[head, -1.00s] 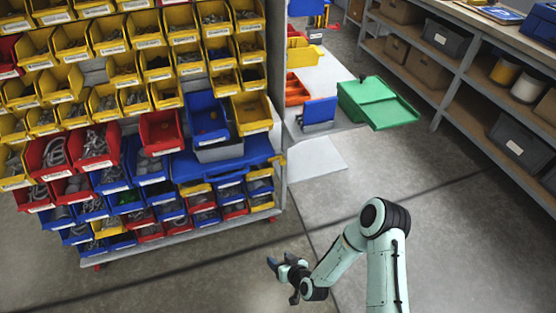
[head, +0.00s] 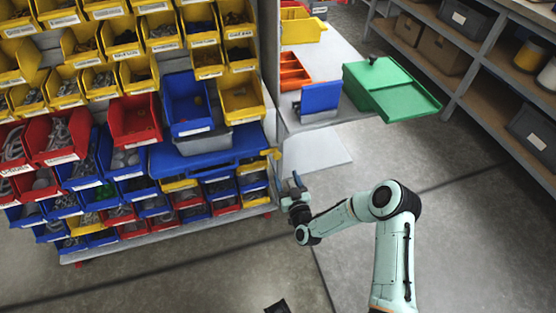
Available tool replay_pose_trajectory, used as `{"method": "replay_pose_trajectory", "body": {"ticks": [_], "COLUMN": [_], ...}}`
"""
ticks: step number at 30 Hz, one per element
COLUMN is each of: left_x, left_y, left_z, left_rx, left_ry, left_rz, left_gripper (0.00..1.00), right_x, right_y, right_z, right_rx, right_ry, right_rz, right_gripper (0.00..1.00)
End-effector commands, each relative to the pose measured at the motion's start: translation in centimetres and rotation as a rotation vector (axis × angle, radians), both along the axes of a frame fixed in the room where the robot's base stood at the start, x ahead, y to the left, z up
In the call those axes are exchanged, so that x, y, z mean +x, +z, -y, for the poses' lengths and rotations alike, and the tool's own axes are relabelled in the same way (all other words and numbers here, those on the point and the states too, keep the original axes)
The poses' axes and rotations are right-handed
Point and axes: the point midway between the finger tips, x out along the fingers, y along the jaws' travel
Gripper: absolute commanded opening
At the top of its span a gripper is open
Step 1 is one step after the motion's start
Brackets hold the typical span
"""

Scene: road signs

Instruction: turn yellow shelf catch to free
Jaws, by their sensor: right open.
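The yellow shelf catch (head: 272,153) is a small yellow piece at the right end of the blue shelf (head: 210,155), beside the rack's upright. It is small here, and I cannot tell its exact angle. My right gripper (head: 295,182) is open and empty, to the right of and a little below the catch in the picture, apart from it. Its fingers point up in the picture and are partly seen edge-on.
The rack holds many yellow, red and blue bins (head: 135,120) with small parts. A side table carries an orange tray (head: 295,72) and a green box (head: 390,90). A grey shelf unit (head: 470,75) stands right. Floor between is clear.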

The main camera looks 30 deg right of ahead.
Motion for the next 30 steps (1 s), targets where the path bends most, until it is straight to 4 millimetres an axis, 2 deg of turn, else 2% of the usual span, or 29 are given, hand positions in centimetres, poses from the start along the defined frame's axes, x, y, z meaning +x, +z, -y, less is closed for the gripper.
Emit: {"method": "replay_pose_trajectory", "body": {"ticks": [1,6,12,18,26,28,30], "left_x": [0.4,1.7,2.9,3.5,3.6,3.6,3.6], "left_y": [-0.5,-1.4,-2.3,-2.5,-2.5,-2.5,-2.5], "left_z": [-0.2,-0.8,-1.5,-1.8,-1.8,-1.8,-1.8], "left_rx": [0.005,0.021,0.037,0.045,0.046,0.046,0.046], "left_ry": [0.004,0.018,0.031,0.037,0.038,0.038,0.038], "left_rz": [0.009,0.042,0.074,0.091,0.093,0.093,0.093], "left_gripper": [0.43,0.43,0.43,0.43,0.43,0.43,0.43], "right_x": [1.2,4.7,7.8,9.1,9.2,9.2,9.2], "right_y": [-0.2,-0.3,-0.3,-0.2,-0.1,-0.1,-0.1], "right_z": [0.3,1.1,1.8,2.1,2.2,2.1,2.2], "right_rx": [-0.001,0.001,0.0,0.003,0.003,0.002,0.002], "right_ry": [-0.002,-0.002,0.0,0.001,0.001,0.001,0.001], "right_rz": [0.003,0.0,-0.002,-0.002,-0.003,-0.004,-0.004], "right_gripper": [0.6,0.6,0.6,0.6,0.6,0.44,0.21]}}
